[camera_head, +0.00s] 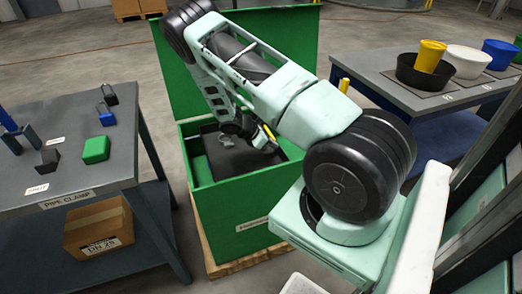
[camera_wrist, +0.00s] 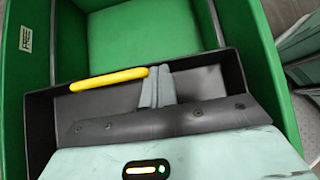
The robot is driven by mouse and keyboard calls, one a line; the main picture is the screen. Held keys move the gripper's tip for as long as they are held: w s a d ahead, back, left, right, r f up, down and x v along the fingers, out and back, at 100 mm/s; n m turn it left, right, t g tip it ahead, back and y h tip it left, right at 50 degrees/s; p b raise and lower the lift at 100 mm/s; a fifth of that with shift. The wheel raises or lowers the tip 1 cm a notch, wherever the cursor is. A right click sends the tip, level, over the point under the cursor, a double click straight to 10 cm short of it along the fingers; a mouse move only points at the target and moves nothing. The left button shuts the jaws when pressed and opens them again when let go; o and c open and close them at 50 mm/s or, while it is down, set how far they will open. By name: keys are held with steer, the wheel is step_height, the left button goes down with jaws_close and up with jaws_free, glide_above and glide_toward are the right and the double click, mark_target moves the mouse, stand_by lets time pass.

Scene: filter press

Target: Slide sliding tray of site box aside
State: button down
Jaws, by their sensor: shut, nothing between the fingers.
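The green site box (camera_head: 232,208) stands open in the head view, its lid raised at the back. The dark sliding tray (camera_head: 226,160) sits inside it near the top; it also shows in the wrist view (camera_wrist: 208,82). A yellow handle bar (camera_wrist: 108,79) lies across the tray in the wrist view. My gripper (camera_wrist: 159,84) is shut and empty, with its fingertips down in the tray at the right end of the yellow bar. Whether they touch the bar I cannot tell. My arm hides part of the box in the head view.
A pipe clamp table (camera_head: 70,195) stands on the left with a green block (camera_head: 96,150), padlocks and a cardboard box (camera_head: 98,228) below. A right-hand table (camera_head: 405,99) holds black, white, yellow and blue containers. The box's green floor shows beyond the tray.

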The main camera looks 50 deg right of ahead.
steer(key=s+d, duration=0.5)
steer(key=d, duration=0.3)
steer(key=s+d+b, duration=0.1)
steer(key=s+d, duration=0.4)
steer(key=d, duration=0.3)
steer(key=shift+d, duration=0.4)
steer(key=shift+a, duration=0.1)
steer(key=w+a+f+v, duration=0.1)
steer(key=f+v, duration=0.1)
steer(key=v, duration=1)
steer(key=shift+a+r, duration=0.3)
steer(key=shift+a, duration=0.2)
steer(key=shift+w, duration=0.2)
